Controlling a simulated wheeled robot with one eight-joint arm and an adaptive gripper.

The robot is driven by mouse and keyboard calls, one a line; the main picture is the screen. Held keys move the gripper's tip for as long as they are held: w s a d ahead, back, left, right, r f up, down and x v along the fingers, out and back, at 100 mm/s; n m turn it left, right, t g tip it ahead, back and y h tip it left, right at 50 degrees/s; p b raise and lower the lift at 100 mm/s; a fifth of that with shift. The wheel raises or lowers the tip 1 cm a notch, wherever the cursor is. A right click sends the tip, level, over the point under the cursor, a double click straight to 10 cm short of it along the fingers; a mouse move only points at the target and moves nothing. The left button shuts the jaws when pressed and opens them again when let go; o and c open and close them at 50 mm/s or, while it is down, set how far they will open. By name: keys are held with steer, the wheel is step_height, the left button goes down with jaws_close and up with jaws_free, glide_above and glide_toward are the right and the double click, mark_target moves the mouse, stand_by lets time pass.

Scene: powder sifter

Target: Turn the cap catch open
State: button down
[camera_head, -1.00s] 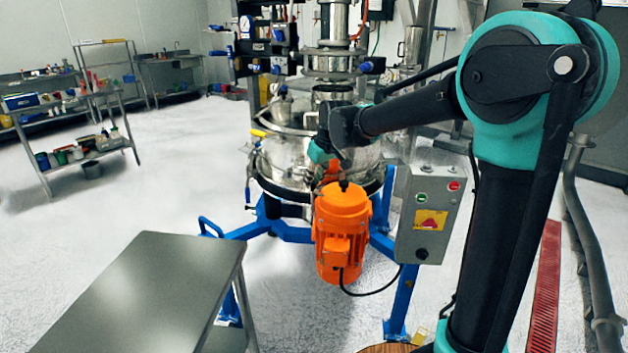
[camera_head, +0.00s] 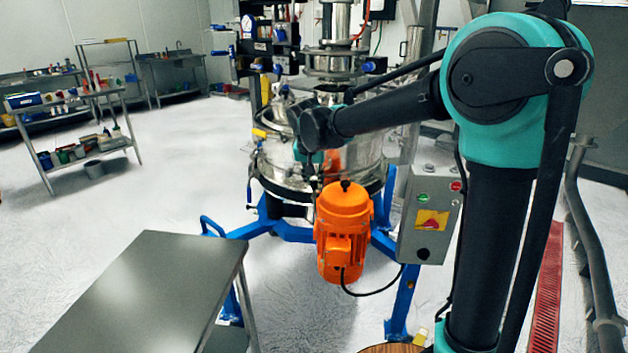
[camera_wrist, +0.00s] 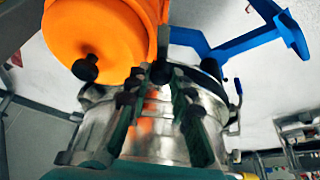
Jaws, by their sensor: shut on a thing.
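The steel sifter (camera_head: 285,165) stands on a blue frame with an orange motor (camera_head: 342,225) at its front. My gripper (camera_wrist: 158,78) reaches the front of the sifter drum, just above the motor; my own wrist largely hides it in the head view. In the wrist view its two fingers close around a small dark knob-like piece (camera_wrist: 160,72), probably the cap catch. The fingers partly cover this piece, so its turned position cannot be told. The motor (camera_wrist: 105,35) with a black knob (camera_wrist: 85,68) fills the upper left of the wrist view.
A grey control box (camera_head: 428,213) stands right of the motor. A bare steel table (camera_head: 150,285) is at the front left. The blue frame legs (camera_head: 270,230) spread around the motor. Shelves (camera_head: 85,125) stand far left, with open floor between.

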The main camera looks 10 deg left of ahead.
steer(key=shift+m, duration=0.7)
steer(key=c, duration=1.3)
jaws_free()
steer(key=shift+c, duration=0.2)
steer(key=v, duration=1.2)
steer(key=shift+a, duration=0.2)
steer(key=shift+w, duration=0.1)
